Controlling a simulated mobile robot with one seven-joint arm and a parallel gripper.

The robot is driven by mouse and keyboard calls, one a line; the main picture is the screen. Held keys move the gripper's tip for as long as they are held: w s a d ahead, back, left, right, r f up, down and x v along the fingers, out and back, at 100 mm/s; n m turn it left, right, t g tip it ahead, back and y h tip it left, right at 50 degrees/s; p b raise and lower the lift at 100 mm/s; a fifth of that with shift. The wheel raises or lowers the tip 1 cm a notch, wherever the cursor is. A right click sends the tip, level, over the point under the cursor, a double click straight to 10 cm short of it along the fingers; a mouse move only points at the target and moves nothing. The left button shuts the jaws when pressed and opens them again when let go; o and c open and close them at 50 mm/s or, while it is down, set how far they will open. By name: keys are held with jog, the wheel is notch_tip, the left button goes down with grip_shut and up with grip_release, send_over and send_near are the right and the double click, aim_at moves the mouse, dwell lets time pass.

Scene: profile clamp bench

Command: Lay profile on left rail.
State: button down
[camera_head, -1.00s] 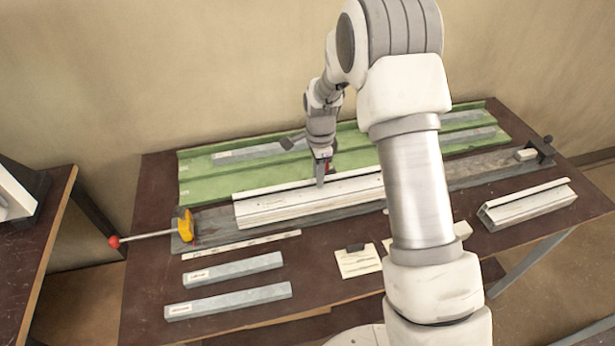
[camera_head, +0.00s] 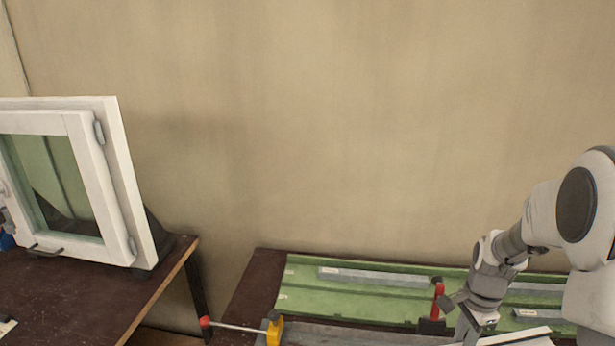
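The white profile (camera_head: 515,338) shows only as a strip at the bottom edge, right of centre; the rest of it is cut off. My gripper (camera_head: 467,328) points down at the profile's left side, low in the picture. Its fingertips are cut off or too small to read, so I cannot tell whether it is open, shut or holding the profile. The grey rail (camera_head: 335,334) runs along the bottom edge, with a yellow end block (camera_head: 274,330) at its left end. I cannot tell whether the profile touches the rail.
A green channel (camera_head: 345,299) with grey bars (camera_head: 372,277) lies behind the rail. A red-handled clamp (camera_head: 438,300) stands just left of my gripper. A red-knobbed rod (camera_head: 235,327) sticks out left. A white window frame (camera_head: 70,180) stands on the left table (camera_head: 95,300).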

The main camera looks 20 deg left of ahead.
jog(key=d+n, duration=0.1)
jog(key=s+n, duration=0.1)
jog(key=d+n, duration=0.1)
jog(key=n, duration=0.1)
jog(key=shift+s+d+f, duration=0.15)
jog(key=shift+d+f, duration=0.1)
jog(key=shift+d, duration=0.05)
jog(key=n, duration=0.1)
jog(key=s+d+n, duration=0.1)
jog(key=d+n, duration=0.1)
jog(key=shift+s+d+f+n, duration=0.15)
jog(key=shift+f+n, duration=0.1)
jog(key=shift+n, duration=0.15)
jog(key=n, duration=0.1)
jog(key=s+d+n, duration=0.1)
jog(key=n, duration=0.1)
jog(key=s+d+n, duration=0.1)
jog(key=shift+d+f+n, duration=0.25)
jog(key=shift+f+n, duration=0.05)
jog(key=shift+n, duration=0.1)
jog(key=shift+s, duration=0.25)
